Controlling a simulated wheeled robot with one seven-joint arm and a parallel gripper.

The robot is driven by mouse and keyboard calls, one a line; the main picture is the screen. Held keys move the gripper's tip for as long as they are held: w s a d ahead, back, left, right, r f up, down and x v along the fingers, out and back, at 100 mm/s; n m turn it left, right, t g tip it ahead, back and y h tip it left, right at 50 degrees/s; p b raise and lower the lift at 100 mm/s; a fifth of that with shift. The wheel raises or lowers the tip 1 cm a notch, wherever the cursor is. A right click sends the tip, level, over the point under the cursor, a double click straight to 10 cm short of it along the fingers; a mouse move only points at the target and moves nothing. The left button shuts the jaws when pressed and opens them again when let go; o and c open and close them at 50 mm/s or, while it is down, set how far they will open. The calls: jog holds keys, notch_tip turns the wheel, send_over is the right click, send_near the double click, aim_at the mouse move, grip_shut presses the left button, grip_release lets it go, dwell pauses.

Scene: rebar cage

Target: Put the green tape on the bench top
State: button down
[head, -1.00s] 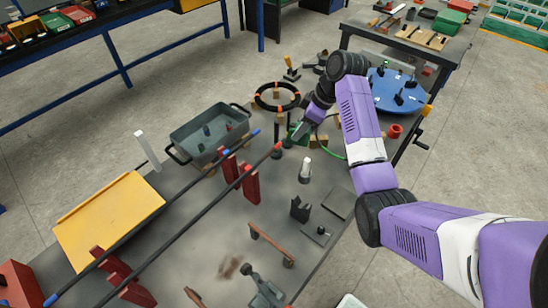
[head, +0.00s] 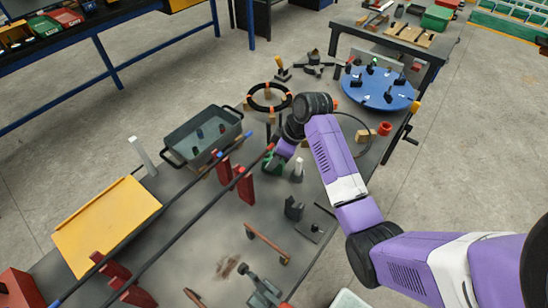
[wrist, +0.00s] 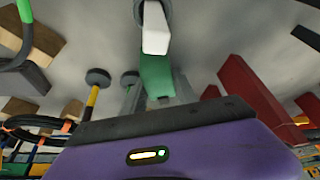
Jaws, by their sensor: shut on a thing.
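My gripper (head: 277,158) is shut on the green tape (head: 272,163), beside the red blocks and the rods. In the wrist view the green tape (wrist: 157,77) shows as a small green piece between the fingers of my gripper (wrist: 158,92). The fingers hide part of it. The grey bench top (head: 222,228) lies below. I cannot tell whether the tape touches it. A white post (head: 297,172) on a dark base stands just right of the tape. The post shows behind the tape in the wrist view (wrist: 155,30).
Two long rods (head: 195,215) cross the bench on red blocks (head: 245,187). A grey tub (head: 205,135) stands to the left. A dark hoop (head: 268,97) and a blue turntable (head: 378,88) lie farther back. Bare bench shows around the brown stain (head: 228,266).

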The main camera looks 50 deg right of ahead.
jog(key=c, duration=1)
grip_release()
jog(key=shift+f, duration=0.1)
jog(key=shift+o, duration=0.2)
